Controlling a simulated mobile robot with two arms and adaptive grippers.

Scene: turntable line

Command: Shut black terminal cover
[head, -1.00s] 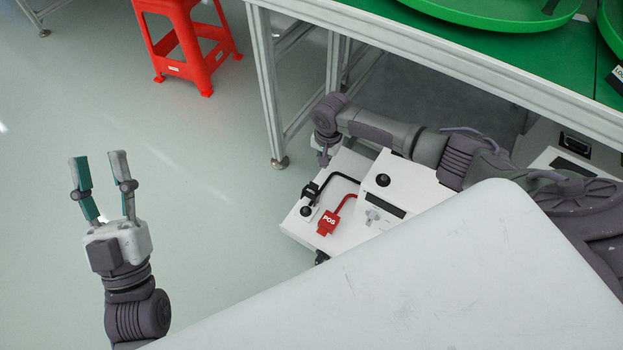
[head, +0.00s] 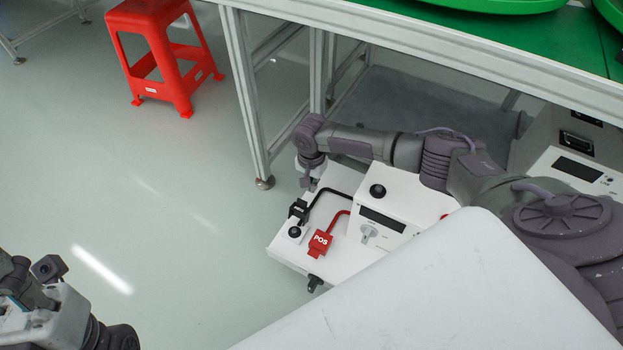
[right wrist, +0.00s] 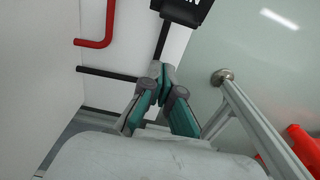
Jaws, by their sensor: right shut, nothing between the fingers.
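The black terminal cover (head: 298,208) is on the white unit, at the end of a black cable. It appears raised, with a round black post (head: 295,231) bare in front of it. In the right wrist view the lettered black cover (right wrist: 183,8) is at the top edge, partly cut off. My right gripper (head: 312,184) is low over the unit, just behind the cover. Its fingertips (right wrist: 163,72) are together and empty, apart from the cover. My left gripper (head: 30,305) is at the lower left, partly out of frame; its fingertips do not show clearly.
A red cover marked POS (head: 319,243) sits beside the black one, on a red cable. A white box with a black knob (head: 377,190) rises to the right. The green-topped table (head: 500,40) overhangs behind. A red stool (head: 150,20) stands on open floor.

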